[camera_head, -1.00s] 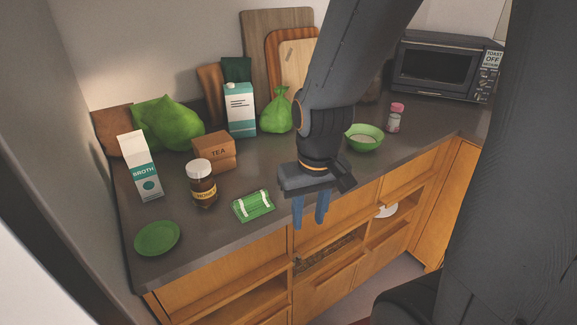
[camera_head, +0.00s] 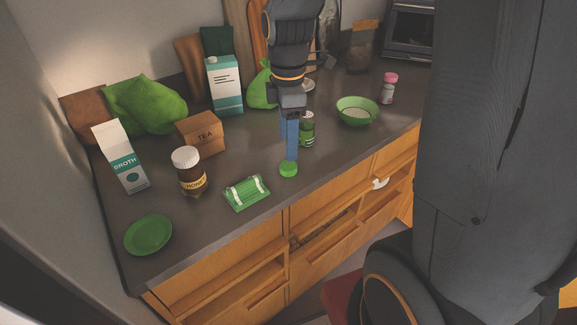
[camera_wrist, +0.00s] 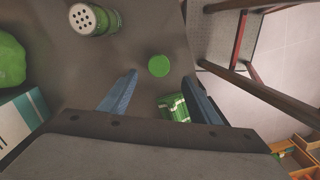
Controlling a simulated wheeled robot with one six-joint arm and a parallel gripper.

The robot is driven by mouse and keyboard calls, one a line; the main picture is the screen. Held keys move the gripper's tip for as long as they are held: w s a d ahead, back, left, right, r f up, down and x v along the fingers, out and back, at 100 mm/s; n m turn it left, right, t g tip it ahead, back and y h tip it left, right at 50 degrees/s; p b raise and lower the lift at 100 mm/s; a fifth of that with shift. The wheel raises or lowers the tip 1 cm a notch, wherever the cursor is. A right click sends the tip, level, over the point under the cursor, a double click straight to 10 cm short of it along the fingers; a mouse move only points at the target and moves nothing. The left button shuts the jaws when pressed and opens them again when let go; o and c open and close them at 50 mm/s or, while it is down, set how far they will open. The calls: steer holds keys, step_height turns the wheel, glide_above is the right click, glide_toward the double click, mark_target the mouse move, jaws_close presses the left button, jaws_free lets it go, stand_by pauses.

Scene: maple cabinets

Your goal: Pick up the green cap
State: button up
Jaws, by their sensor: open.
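The green cap (camera_head: 289,169) is a small round disc on the dark counter, near its front edge. In the wrist view the cap (camera_wrist: 159,65) lies just beyond the fingertips, roughly centred between them. My gripper (camera_head: 290,157) points down above the cap, its blue fingers overlapping the cap's far side in the head view. In the wrist view my gripper (camera_wrist: 160,77) is open, with nothing between its fingers. I cannot tell exactly how high the tips are above the counter.
A green jar (camera_head: 308,130) stands behind my fingers; its perforated lid (camera_wrist: 87,18) shows in the wrist view. A green-and-white bundle (camera_head: 247,192) lies left of the cap. A green bowl (camera_head: 357,112) stands to the right. The honey jar (camera_head: 190,174) and green plate (camera_head: 148,235) are farther left.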

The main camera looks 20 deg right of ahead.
mark_target(288, 165)
steer(key=shift+w+n, duration=0.15)
steer(key=shift+n, duration=0.15)
steer(key=shift+f, duration=0.2)
steer(key=shift+f+p, duration=1.2)
steer(key=shift+f, duration=2.4)
steer(key=c, duration=1.1)
steer(key=shift+r+b, duration=1.05)
steer(key=shift+r, duration=3.95)
